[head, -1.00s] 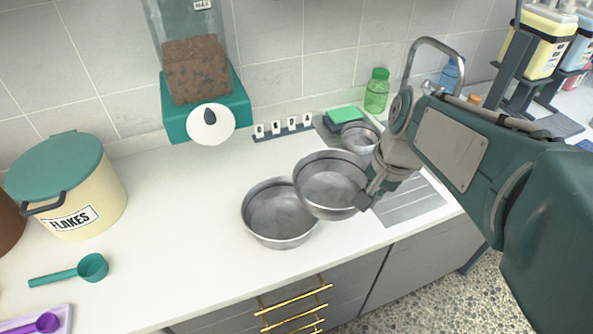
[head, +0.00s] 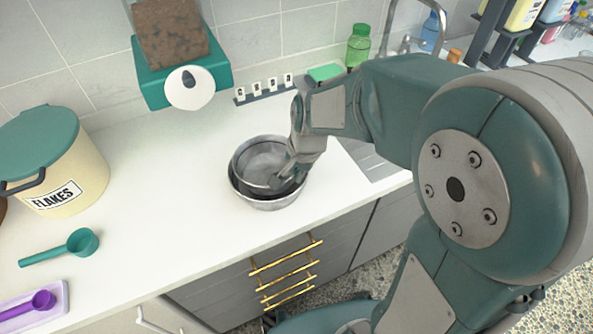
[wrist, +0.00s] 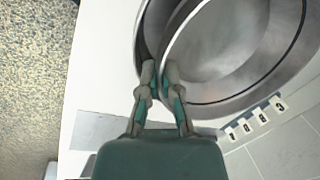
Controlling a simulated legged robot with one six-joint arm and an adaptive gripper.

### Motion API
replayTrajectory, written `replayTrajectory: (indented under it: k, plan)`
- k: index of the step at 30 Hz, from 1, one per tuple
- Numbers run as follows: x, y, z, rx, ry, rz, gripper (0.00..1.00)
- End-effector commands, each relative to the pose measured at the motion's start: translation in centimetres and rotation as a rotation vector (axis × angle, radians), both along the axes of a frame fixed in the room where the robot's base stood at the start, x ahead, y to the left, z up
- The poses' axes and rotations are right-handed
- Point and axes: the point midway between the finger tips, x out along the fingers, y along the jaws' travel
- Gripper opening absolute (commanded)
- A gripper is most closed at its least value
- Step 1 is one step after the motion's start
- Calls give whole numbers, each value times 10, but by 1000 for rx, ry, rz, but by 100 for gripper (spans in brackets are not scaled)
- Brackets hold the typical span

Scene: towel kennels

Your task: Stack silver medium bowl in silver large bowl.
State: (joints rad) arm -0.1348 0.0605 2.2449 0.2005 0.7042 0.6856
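The silver medium bowl (head: 262,163) sits inside the silver large bowl (head: 265,204) on the white counter in the head view. Its rim stands slightly above the large bowl's rim, and I cannot tell whether it rests on the bottom. My gripper (head: 287,181) is at the right side of the bowls, its fingers closed on the medium bowl's rim. In the wrist view, the fingertips (wrist: 160,73) pinch the near edge of the medium bowl (wrist: 230,45). The large bowl (wrist: 152,30) shows as a crescent outside it.
A FLAKES bin (head: 55,165), a teal scoop (head: 75,243) and a purple scoop on a tray (head: 40,302) are at left. A food dispenser (head: 180,75) and letter tiles (head: 264,88) line the wall. A green bottle (head: 358,45) stands near the sink. Counter left of the bowls is clear.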

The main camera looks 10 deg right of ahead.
Motion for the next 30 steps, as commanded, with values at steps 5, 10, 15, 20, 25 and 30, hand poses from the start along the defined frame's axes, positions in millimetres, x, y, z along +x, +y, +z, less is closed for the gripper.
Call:
replayTrajectory:
  k: [5,10,15,20,25,30]
  plan:
    - [0,-1,1,1,-2,0,0]
    - [0,-3,-3,3,-1,-2,0]
    - [0,-2,-7,1,-2,-1,0]
    - [0,-1,-11,1,-2,0,0]
    - [0,-1,-11,0,-1,0,23]
    - [0,-2,-11,2,-1,0,23]
